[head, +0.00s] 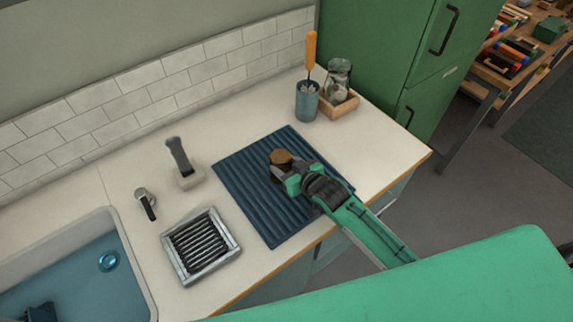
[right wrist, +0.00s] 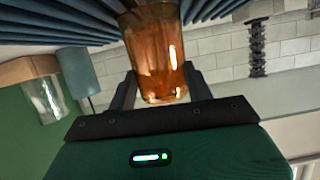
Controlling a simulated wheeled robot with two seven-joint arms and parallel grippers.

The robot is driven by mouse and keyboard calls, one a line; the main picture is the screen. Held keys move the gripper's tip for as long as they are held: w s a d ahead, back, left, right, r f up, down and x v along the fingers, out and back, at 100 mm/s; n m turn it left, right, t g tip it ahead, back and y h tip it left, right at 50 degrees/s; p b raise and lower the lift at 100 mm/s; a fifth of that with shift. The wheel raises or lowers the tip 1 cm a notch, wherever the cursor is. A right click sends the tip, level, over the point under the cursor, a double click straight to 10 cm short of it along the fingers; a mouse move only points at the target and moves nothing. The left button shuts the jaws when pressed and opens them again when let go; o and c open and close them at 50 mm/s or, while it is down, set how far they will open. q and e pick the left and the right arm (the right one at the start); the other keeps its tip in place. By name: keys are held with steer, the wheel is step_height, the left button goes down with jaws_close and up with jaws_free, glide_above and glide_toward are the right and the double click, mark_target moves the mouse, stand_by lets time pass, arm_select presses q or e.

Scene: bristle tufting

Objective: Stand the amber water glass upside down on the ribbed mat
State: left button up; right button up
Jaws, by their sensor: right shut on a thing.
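The amber water glass (head: 281,157) is over the dark blue ribbed mat (head: 245,172), near its middle. In the head view a brownish closed end faces up. In the right wrist view the glass (right wrist: 155,50) is clear orange, and its wider end points toward the mat (right wrist: 60,22). I cannot tell whether it touches the mat. My right gripper (head: 287,178) is shut on the glass, with a dark finger on each side of it. The gripper hides part of the glass in the head view. My left gripper is not in view.
A blue cup with an orange-handled brush (head: 307,101) and a wooden box with a glass jar (head: 339,100) stand behind the mat. Bare counter lies between.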

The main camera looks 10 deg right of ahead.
steer(key=shift+f, duration=0.1)
steer(key=o, duration=1.3)
steer(key=b+v, duration=0.2)
steer(key=v, duration=1.2)
steer(key=shift+w, duration=0.1)
